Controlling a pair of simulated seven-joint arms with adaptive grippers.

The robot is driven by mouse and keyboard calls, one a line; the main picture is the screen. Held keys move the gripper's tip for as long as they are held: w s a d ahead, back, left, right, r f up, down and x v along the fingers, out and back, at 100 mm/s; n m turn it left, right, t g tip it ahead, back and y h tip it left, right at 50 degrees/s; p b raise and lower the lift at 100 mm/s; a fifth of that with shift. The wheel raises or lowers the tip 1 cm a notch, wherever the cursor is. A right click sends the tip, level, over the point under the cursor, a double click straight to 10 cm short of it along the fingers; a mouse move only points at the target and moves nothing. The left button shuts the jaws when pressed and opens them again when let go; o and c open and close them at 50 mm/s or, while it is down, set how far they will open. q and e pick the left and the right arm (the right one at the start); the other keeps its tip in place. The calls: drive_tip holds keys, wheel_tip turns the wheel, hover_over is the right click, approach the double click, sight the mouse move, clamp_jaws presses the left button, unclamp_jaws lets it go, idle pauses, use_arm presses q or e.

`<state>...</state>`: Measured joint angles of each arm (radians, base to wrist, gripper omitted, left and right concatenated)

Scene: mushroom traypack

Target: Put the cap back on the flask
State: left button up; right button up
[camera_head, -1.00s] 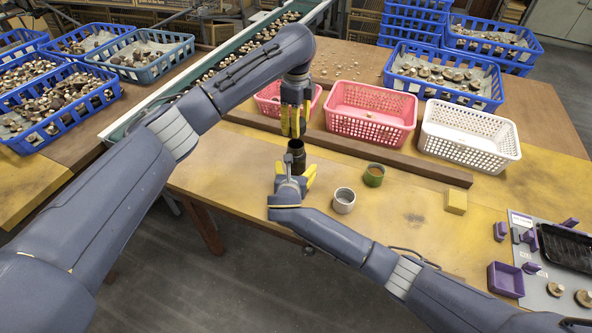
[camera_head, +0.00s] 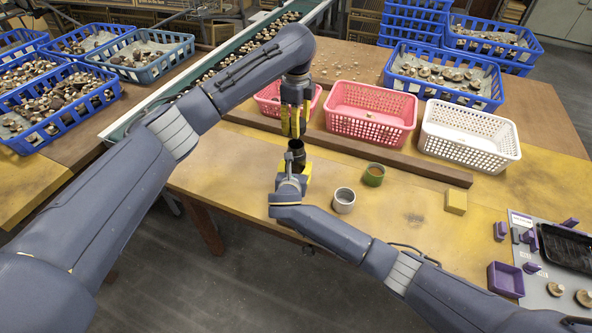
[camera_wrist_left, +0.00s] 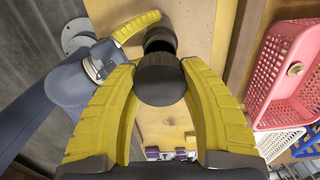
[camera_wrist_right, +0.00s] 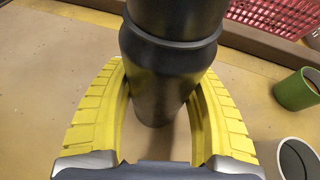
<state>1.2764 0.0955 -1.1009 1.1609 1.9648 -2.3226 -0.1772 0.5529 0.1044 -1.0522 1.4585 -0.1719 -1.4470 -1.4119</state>
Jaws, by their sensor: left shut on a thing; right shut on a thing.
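The flask (camera_head: 297,157) is a dark, narrow bottle standing upright on the table, its open mouth (camera_wrist_left: 160,41) visible in the left wrist view. My right gripper (camera_head: 296,172) is low at the flask, shut on its body; the right wrist view shows the dark flask (camera_wrist_right: 165,65) between the yellow fingers. My left gripper (camera_head: 294,133) points down just above the flask, shut on the dark round cap (camera_wrist_left: 161,80). In the left wrist view the cap is nearer the camera than the mouth and partly overlaps it. The gap between them is hard to judge.
A grey-white cup (camera_head: 344,203) and a green cup (camera_head: 373,177) stand to the right of the flask. A yellow block (camera_head: 456,202) lies farther right. A wooden rail (camera_head: 395,160) and pink basket (camera_head: 369,119) and white basket (camera_head: 463,142) are behind. The table front is clear.

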drive_tip(key=c, duration=0.6)
use_arm(q)
hover_over(296, 144)
drive_tip(key=s, duration=0.2)
drive_tip(key=shift+s+f, duration=0.1)
drive_tip(key=shift+f, duration=2.4)
use_arm(e)
drive_tip(key=shift+o, duration=0.2)
use_arm(q)
drive_tip(key=shift+f, duration=0.15)
drive_tip(key=shift+f, duration=0.75)
drive_tip(key=shift+f, duration=0.6)
